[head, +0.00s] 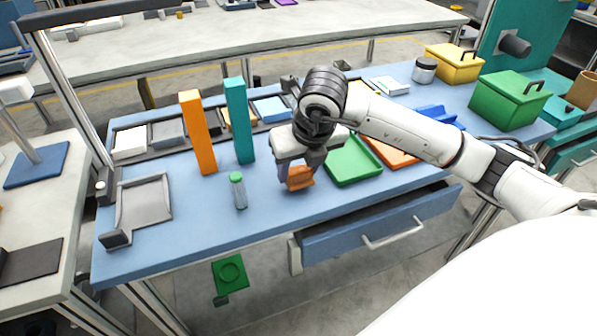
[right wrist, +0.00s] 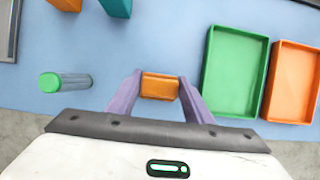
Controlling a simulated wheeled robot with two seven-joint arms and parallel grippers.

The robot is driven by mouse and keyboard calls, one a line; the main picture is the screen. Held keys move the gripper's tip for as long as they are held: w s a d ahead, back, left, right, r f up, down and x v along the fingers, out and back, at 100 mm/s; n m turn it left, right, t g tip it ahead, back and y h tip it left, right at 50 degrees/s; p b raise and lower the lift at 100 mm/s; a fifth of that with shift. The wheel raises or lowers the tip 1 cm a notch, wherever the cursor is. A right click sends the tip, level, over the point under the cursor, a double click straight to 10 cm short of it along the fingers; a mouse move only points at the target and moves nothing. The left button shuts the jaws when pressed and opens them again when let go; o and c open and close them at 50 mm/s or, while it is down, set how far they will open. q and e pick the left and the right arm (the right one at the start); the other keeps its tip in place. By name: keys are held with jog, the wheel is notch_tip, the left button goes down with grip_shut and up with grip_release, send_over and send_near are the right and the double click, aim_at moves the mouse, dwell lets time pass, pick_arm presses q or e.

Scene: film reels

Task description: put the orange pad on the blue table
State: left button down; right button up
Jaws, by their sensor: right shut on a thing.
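The orange pad (head: 299,178) is a small block between the fingers of my right gripper (head: 296,170), low over the front middle of the blue table (head: 180,235). In the right wrist view the orange pad (right wrist: 160,87) sits between the two purple fingers of the gripper (right wrist: 160,92), which is shut on it. Whether the pad touches the tabletop cannot be told. My left gripper is not in view.
A green-capped bottle (head: 238,190), orange block (head: 198,132) and teal block (head: 239,120) stand to the left. A green tray (head: 353,160) and orange tray (head: 390,150) lie right. The drawer (head: 380,225) is partly open. The front left tabletop is clear.

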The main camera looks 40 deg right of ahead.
jog(key=shift+f, duration=0.65)
jog(key=shift+f, duration=0.2)
jog(key=o, duration=1.2)
jog(key=shift+r, duration=0.1)
jog(key=shift+r, duration=0.1)
